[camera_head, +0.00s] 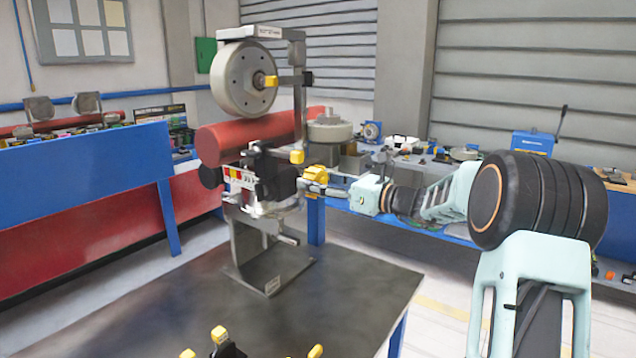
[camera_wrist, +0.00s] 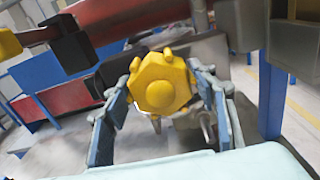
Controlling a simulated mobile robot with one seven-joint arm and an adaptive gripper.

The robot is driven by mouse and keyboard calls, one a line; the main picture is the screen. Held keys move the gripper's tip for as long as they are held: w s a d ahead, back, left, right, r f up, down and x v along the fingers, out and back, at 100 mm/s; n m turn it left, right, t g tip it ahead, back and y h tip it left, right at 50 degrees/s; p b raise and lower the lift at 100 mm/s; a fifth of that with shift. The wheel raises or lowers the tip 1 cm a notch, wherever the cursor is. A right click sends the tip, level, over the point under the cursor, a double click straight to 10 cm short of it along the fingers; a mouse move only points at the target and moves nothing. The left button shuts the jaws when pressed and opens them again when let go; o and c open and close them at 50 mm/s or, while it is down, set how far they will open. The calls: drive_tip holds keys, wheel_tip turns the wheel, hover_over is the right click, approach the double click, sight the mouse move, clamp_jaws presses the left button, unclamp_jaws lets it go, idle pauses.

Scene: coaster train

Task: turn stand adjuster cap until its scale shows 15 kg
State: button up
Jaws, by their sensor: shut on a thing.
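The stand (camera_head: 250,247) is a grey metal frame on a dark table, with a big pale wheel (camera_head: 243,80) at its top. A yellow lobed cap (camera_head: 315,173) projects from the right side of its middle part and looks to be the adjuster cap. My gripper (camera_head: 321,182) reaches it from the right. In the wrist view the cap (camera_wrist: 160,84) faces the camera, with my blue-grey fingers (camera_wrist: 164,92) closed on its left and right sides. A small coloured strip (camera_head: 240,178) shows on the stand; any reading on it is too small to make out.
Other yellow knobs (camera_head: 297,157) are close by. More yellow-tipped parts (camera_head: 220,335) stand at the table's front edge. The dark tabletop (camera_head: 345,300) is otherwise clear. A cluttered blue bench (camera_head: 435,222) is behind.

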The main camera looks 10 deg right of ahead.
drive_tip(key=shift+f, duration=0.1)
drive_tip(key=n+b, duration=0.2)
drive_tip(key=b, duration=0.1)
drive_tip(key=n+b, duration=0.1)
drive_tip(key=b, duration=0.1)
drive_tip(key=shift+f+n, duration=0.25)
drive_tip(key=shift+n, duration=0.15)
drive_tip(key=n+b, duration=0.5)
drive_tip(key=b, duration=0.2)
drive_tip(key=shift+s+a, duration=0.1)
drive_tip(key=n+b, duration=0.4)
drive_tip(key=b, duration=0.1)
drive_tip(key=shift+n, duration=0.4)
drive_tip(key=n+b, duration=0.3)
drive_tip(key=b, duration=0.1)
drive_tip(key=shift+r+n, duration=0.1)
drive_tip(key=shift+n, duration=0.3)
drive_tip(key=o, duration=1.2)
drive_tip(key=shift+r, duration=0.1)
drive_tip(key=shift+c, duration=0.2)
